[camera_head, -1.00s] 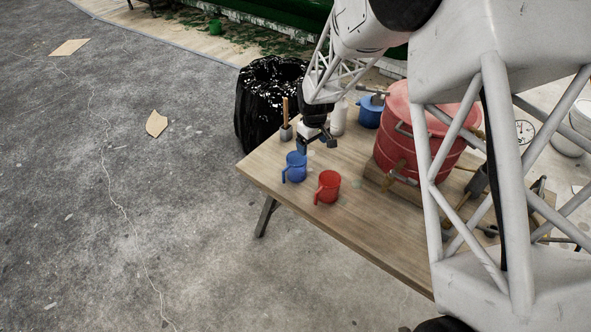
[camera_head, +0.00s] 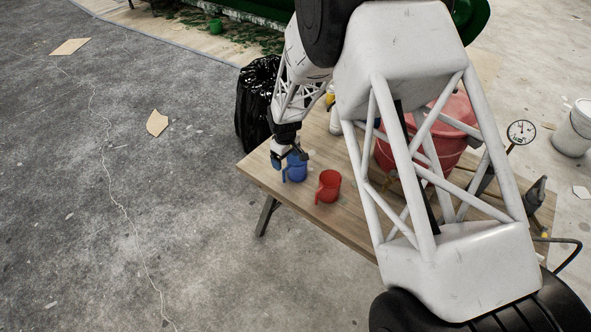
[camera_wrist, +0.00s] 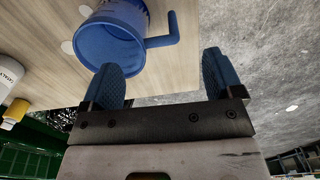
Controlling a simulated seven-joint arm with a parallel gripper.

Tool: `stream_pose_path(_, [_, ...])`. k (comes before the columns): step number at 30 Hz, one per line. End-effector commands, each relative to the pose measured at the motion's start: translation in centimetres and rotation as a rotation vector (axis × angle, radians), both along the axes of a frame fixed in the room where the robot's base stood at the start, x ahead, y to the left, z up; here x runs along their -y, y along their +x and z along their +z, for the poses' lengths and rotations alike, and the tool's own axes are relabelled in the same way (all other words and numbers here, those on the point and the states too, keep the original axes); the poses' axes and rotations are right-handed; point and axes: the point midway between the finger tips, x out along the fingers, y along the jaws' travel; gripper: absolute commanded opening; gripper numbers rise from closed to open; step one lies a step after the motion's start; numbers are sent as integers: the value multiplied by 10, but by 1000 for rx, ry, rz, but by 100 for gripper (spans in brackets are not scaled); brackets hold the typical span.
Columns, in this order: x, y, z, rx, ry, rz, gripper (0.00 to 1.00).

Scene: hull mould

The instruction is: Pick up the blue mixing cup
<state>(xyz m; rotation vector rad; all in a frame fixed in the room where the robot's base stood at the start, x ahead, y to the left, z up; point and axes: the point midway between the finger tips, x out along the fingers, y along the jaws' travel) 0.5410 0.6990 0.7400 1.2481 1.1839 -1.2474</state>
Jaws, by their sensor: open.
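The blue mixing cup (camera_head: 297,167) stands upright near the left corner of the wooden table (camera_head: 335,213). It also shows in the wrist view (camera_wrist: 112,40), its handle (camera_wrist: 166,32) sticking out to the right, above the gap between my fingers. My gripper (camera_head: 282,160) is at the cup's left side in the head view and partly covers it. In the wrist view my gripper (camera_wrist: 168,78) is open, its two blue pads apart with nothing between them. The left pad overlaps the cup's rim in the picture; I cannot tell if it touches.
A red cup (camera_head: 328,186) stands just right of the blue cup. A red drum (camera_head: 458,112) is farther right, partly behind my arm. A black bag-lined bin (camera_head: 252,105) stands behind the table. The floor left of the table is mostly clear.

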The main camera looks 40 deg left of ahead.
Motion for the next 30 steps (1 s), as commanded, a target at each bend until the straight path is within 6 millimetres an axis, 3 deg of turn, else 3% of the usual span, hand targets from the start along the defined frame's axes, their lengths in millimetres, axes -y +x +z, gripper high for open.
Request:
stream_pose_path(6, [1,0,-18,-1,-1,0,86])
stream_pose_path(20, [1,0,-22,-1,-1,0,86])
stream_pose_path(30, [5,2,-53,-1,-2,0,86])
